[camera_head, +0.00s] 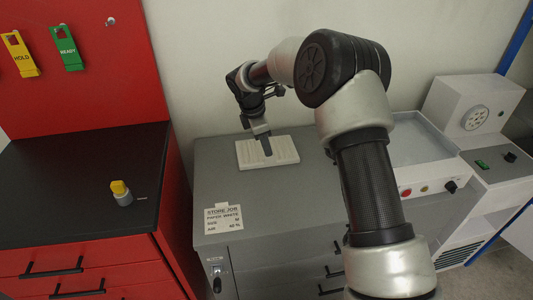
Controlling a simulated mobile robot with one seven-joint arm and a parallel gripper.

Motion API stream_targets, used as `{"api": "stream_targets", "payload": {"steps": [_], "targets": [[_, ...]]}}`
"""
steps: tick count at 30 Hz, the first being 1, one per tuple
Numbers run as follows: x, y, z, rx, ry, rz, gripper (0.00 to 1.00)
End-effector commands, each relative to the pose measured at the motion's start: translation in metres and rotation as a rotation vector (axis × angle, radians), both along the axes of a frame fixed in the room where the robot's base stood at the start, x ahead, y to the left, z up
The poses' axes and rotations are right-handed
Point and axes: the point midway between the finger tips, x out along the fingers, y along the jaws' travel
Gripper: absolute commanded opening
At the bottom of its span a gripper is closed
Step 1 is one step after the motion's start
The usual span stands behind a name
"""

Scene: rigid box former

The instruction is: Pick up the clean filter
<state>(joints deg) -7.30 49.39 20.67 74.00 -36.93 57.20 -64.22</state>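A white, ribbed, flat rectangular panel (285,152), which looks like the clean filter, lies on top of the grey cabinet (300,200) near its back left. My gripper (267,150) points down over the middle of the panel, with a dark finger reaching its surface or just above it. I cannot tell whether it touches the panel. The finger gap is too small in this view to tell whether the gripper is open or shut.
A label card (223,219) reading "STORE JOB" is at the cabinet's front left. A yellow-topped knob (120,190) is on the black bench (70,190). HOLD (19,52) and READY (66,47) tags hang on the red panel. A white machine (472,110) stands right.

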Motion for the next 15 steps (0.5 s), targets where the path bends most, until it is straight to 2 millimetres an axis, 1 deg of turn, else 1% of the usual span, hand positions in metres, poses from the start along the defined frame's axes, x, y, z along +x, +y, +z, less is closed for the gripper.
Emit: {"api": "stream_targets", "payload": {"steps": [1, 3, 10, 15], "targets": [[0.002, -0.002, -0.01, 0.0, 0.002, 0.0, 0.29], [0.004, -0.004, -0.018, -0.001, 0.001, 0.0, 0.29], [0.008, -0.008, -0.033, 0.0, 0.001, -0.001, 0.29], [0.017, -0.014, -0.056, 0.0, 0.002, -0.001, 0.29]]}}
